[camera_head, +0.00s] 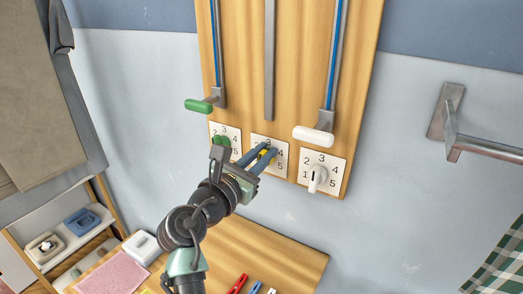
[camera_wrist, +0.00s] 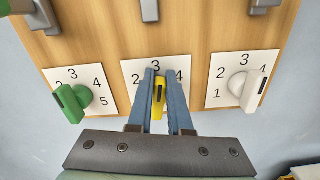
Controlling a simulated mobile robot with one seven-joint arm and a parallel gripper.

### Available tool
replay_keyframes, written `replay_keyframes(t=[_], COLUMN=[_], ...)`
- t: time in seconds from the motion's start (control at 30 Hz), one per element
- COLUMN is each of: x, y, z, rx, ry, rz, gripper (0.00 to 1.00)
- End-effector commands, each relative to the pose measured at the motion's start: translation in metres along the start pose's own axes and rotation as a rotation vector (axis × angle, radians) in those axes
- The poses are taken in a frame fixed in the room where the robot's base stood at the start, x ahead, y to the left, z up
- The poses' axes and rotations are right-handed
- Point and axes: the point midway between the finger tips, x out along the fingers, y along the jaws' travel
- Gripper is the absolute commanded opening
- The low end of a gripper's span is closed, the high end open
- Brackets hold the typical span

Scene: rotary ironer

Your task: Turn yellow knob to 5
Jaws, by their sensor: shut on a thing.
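The yellow knob (camera_wrist: 159,90) sits on the middle white dial plate (camera_wrist: 130,68) of the wooden board. My gripper (camera_wrist: 160,84) is shut on the yellow knob, one blue finger on each side. In the wrist view the knob's dark mark is near its top and the knob points up, close to the 3. The 2 shows at left and part of the 4 at right; my fingers hide the 1 and 5. In the head view the yellow knob (camera_head: 263,153) shows only as a small patch between my fingers (camera_head: 266,156).
A green knob (camera_wrist: 72,100) on its dial is to the left, and a white knob (camera_wrist: 247,88) to the right. Above them are levers with a green handle (camera_head: 199,106) and a white handle (camera_head: 313,136). A metal bracket (camera_head: 448,118) juts from the wall at right.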

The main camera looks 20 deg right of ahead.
Motion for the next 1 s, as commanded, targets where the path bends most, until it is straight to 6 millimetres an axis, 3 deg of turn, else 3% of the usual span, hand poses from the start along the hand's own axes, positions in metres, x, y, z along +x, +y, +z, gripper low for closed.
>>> replay_keyframes(t=[1.0], x=[0.000], y=[-0.020], z=[-0.015], rx=[0.955], ry=[0.002], rz=[-0.002], gripper=[0.00])
